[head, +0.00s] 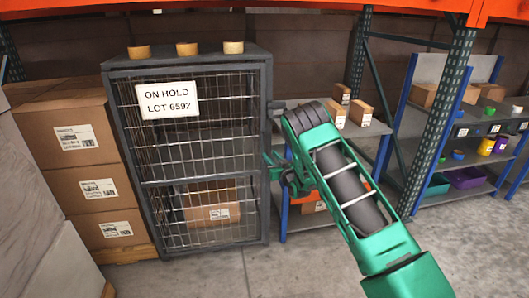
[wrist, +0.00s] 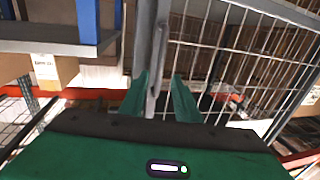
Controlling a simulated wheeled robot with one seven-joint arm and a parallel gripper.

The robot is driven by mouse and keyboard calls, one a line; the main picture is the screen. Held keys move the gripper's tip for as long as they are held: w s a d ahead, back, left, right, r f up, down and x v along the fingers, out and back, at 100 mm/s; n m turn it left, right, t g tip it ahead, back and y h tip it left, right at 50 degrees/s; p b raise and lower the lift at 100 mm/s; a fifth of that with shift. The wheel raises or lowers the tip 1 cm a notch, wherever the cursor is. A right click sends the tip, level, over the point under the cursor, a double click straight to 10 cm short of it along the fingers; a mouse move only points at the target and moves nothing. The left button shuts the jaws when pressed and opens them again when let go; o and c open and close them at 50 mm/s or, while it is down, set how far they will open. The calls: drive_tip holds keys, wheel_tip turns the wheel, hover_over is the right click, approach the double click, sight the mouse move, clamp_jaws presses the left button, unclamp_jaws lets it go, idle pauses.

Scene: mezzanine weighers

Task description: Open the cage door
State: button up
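The grey cage (head: 262,90) stands left of centre in the head view. Its wire-mesh door (head: 200,145) carries an "ON HOLD LOT 6592" sign (head: 168,100) and looks shut. A cardboard box (head: 212,208) shows behind the mesh. My green gripper (head: 277,168) is at the door's right edge, about mid-height. In the wrist view my gripper (wrist: 160,98) has its fingers apart, one on each side of a grey upright bar (wrist: 154,60) beside the mesh (wrist: 235,60). A gap shows between bar and right finger; contact on the left is unclear.
Stacked cartons (head: 85,150) stand left of the cage. Three tape-coloured rolls (head: 187,49) sit on its top. A rack upright (head: 440,110) and shelving (head: 455,130) with bins stand right. Concrete floor (head: 215,275) in front is clear.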

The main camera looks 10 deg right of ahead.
sight(265, 149)
drive_tip(key=w, duration=0.2)
drive_tip(key=w+a, duration=0.1)
drive_tip(key=w, duration=0.4)
drive_tip(key=shift+w+a, duration=0.25)
drive_tip(key=shift+w, duration=0.1)
drive_tip(key=shift+c, duration=0.6)
clamp_jaws()
